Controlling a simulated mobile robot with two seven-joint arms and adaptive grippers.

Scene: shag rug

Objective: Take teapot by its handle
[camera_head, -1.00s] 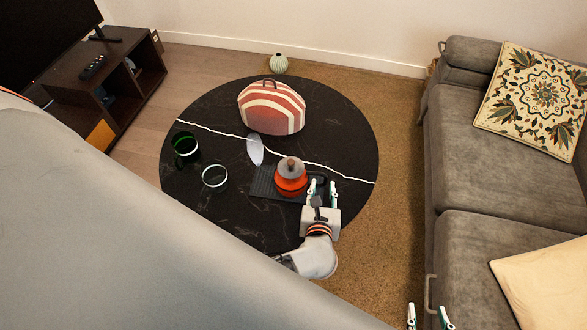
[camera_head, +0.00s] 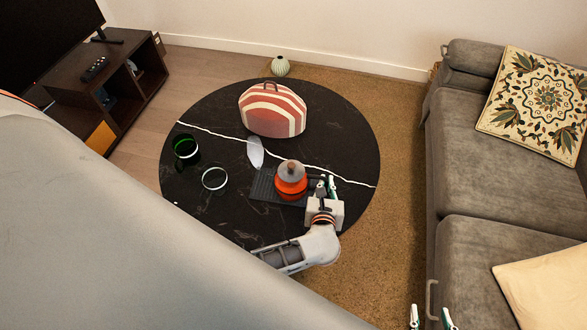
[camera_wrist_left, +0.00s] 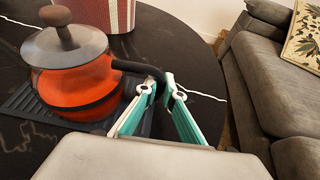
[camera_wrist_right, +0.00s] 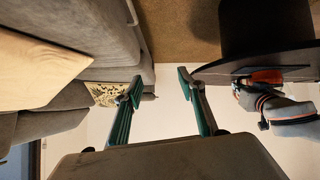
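In the head view my left gripper (camera_head: 328,186) is just right of the teapot. My right gripper (camera_head: 431,318) is open and empty by the sofa; its spread fingers show in the right wrist view (camera_wrist_right: 159,86).
On the round table (camera_head: 355,150) stand a red-and-white striped bag (camera_head: 272,110), a green glass (camera_head: 185,148), a clear glass (camera_head: 214,180) and a pale flat oval object (camera_head: 255,153). A grey sofa (camera_head: 460,150) is at the right. The table's front left is clear.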

